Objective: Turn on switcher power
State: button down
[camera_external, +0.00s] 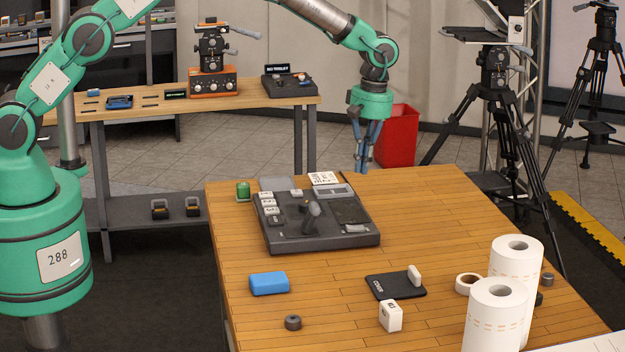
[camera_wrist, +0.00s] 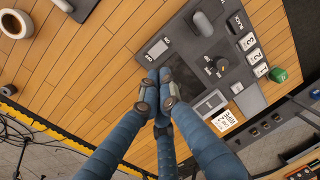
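The switcher (camera_external: 320,232) is a dark grey console on the wooden table, with a lever (camera_external: 313,210), several white keys (camera_external: 268,203) and a small screen (camera_external: 333,191). In the wrist view, the switcher (camera_wrist: 183,75) has a pale switch plate (camera_wrist: 157,48) with ON and OFF lettering at its left corner; its setting is too small to tell. My gripper (camera_external: 361,167) hangs near the table's far edge, behind and right of the switcher. In the wrist view, my gripper (camera_wrist: 159,76) has its blue fingertips almost together, empty, overlapping the console's edge in the picture, below the switch plate.
A green item (camera_external: 243,190) and a printed card (camera_external: 323,178) lie by the switcher. A blue block (camera_external: 269,283), a black card (camera_external: 396,285), a white cube (camera_external: 390,316) and paper rolls (camera_external: 495,315) stand nearer the camera. Table right of the switcher is clear.

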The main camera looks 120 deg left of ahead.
aim_at(353, 226)
jog(key=f, duration=0.4)
jog(key=d+f+p, duration=0.1)
jog(key=f, duration=0.4)
jog(key=s+f, duration=0.1)
jog(key=f, duration=0.3)
jog(key=shift+s+d+f+p, duration=0.1)
jog(key=shift+d+f+p, duration=0.05)
jog(key=shift+f+p, duration=0.25)
